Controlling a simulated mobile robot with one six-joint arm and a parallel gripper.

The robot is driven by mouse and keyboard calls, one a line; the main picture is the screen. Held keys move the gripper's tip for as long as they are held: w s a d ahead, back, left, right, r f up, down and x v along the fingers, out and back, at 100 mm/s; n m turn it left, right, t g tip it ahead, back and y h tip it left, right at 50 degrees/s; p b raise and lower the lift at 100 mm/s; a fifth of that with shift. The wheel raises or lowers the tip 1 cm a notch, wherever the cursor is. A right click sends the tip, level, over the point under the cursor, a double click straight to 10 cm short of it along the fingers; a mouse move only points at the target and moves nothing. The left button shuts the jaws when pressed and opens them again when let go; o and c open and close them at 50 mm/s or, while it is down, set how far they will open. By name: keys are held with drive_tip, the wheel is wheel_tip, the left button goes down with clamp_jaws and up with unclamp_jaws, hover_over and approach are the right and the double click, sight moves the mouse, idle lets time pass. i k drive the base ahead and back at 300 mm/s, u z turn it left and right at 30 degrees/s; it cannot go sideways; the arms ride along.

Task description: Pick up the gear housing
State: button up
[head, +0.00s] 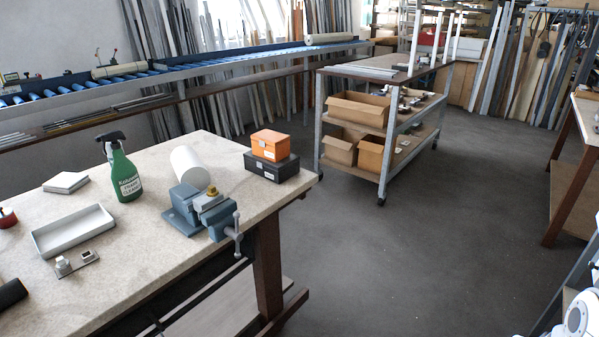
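No part in the head view can be identified with certainty as the gear housing. Small grey-white parts (63,266) lie on the near workbench (110,290), in front of a shallow grey tray (75,235). A small brass-coloured piece (212,190) sits on top of the blue-grey vise (187,213) at the bench's right edge. It is too small to tell what it is. My gripper is not in view.
The bench also holds a green spray bottle (124,172), a white cylinder (187,164), an orange box (270,144) on a black box (271,168), and a white block (66,182). A cart (388,168) with cardboard boxes stands behind. Grey floor (420,250) is clear to the right.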

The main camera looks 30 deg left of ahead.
sight(203, 202)
drive_tip(key=u, duration=0.65)
drive_tip(key=i, duration=1.2)
drive_tip(key=u, duration=1.15)
drive_tip(key=i, duration=0.5)
drive_tip(key=u, duration=0.2)
drive_tip(key=k, duration=0.8)
drive_tip(key=u, duration=0.2)
drive_tip(key=i, duration=0.8)
drive_tip(key=z, duration=0.05)
